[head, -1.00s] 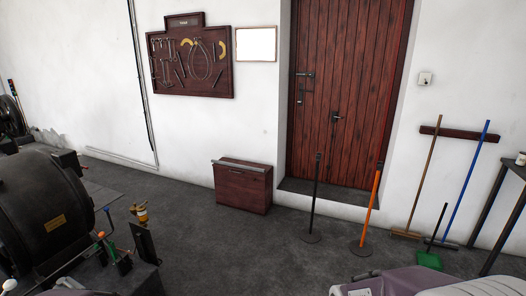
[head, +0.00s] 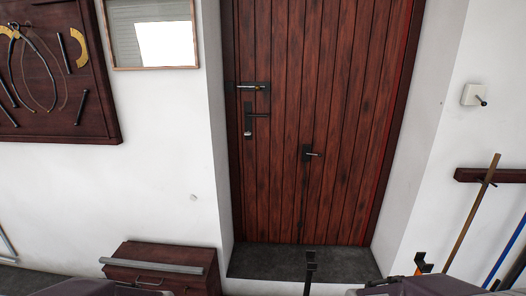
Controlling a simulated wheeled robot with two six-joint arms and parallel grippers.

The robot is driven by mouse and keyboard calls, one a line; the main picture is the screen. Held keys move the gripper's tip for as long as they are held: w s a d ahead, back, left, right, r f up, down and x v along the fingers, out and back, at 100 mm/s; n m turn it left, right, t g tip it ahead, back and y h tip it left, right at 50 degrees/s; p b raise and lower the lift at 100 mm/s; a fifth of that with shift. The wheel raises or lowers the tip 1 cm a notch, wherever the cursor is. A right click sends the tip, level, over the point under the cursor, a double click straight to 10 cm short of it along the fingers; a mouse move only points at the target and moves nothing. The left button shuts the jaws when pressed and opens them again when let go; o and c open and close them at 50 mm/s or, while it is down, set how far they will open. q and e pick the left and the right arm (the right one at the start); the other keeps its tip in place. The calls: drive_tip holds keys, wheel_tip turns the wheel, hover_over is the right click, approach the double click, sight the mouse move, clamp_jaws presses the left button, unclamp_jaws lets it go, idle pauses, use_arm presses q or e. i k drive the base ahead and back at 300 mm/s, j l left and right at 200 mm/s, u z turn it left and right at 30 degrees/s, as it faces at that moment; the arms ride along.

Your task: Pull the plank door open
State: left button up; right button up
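The plank door (head: 340,100) is dark red-brown with vertical boards, set in a deep white wall recess straight ahead in the head view. It looks shut in its frame. A metal bolt (head: 250,87) sits on its left edge, with a black lever fitting (head: 249,122) just below. Only grey-purple parts of my arms show along the bottom edge, well short of the door.
A red-brown cabinet (head: 165,277) is at the lower left. A broom handle (head: 473,212) leans at right. A tool board (head: 50,80) hangs at left.

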sight(330, 71)
drive_tip(key=i+j+z, duration=0.1)
drive_tip(key=i+j, duration=0.15)
drive_tip(key=i, duration=0.3)
drive_tip(key=i+j+z, duration=0.15)
drive_tip(key=i+j, duration=0.2)
drive_tip(key=i, duration=0.2)
drive_tip(key=i+j+z, duration=0.1)
drive_tip(key=i+j, duration=0.25)
drive_tip(key=i, duration=0.2)
drive_tip(key=i+l+u, duration=0.2)
drive_tip(key=i+u, duration=0.15)
drive_tip(key=i+l+z, duration=0.15)
drive_tip(key=i+j, duration=0.05)
